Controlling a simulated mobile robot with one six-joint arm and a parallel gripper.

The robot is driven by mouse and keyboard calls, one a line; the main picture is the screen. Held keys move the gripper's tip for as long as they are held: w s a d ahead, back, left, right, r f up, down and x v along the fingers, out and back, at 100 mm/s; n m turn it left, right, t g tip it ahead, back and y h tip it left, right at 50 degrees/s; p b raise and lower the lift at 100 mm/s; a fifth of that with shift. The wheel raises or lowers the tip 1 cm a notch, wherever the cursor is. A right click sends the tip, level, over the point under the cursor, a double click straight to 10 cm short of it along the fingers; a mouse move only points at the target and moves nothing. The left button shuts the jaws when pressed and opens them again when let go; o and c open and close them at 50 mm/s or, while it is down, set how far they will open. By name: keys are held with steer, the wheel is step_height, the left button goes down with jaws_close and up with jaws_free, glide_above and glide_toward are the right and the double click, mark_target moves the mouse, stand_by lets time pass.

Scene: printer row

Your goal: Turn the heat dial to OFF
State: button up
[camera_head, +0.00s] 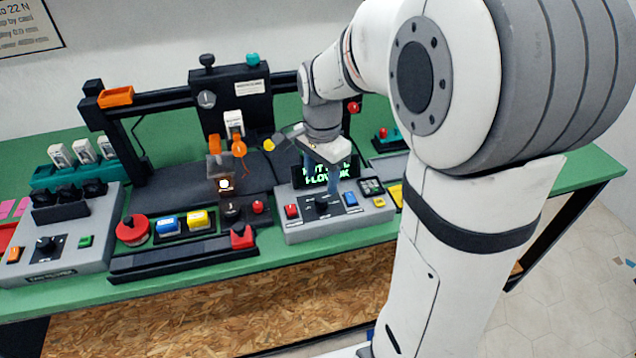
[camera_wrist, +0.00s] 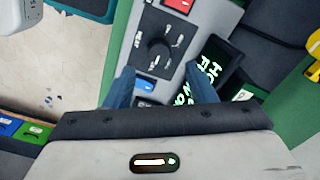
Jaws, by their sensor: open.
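A black dial (camera_wrist: 159,48) on a dark labelled plate lies between a red button and a blue button on a grey console. In the head view my gripper (camera_head: 337,182) points down over this console, apparently apart from the dial.
A display with green text (camera_head: 326,172) stands behind the dial. A red button (camera_head: 291,211) and a blue button (camera_head: 350,199) flank it. Another dial (camera_head: 232,211) is on the middle printer, and one (camera_head: 46,244) on the left console. A dark printer frame (camera_head: 228,100) rises at the back.

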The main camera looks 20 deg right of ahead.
mark_target(321, 197)
step_height(321, 197, down, 6)
steer(key=shift+r, duration=0.2)
steer(key=shift+c, duration=0.5)
steer(key=c, duration=0.9)
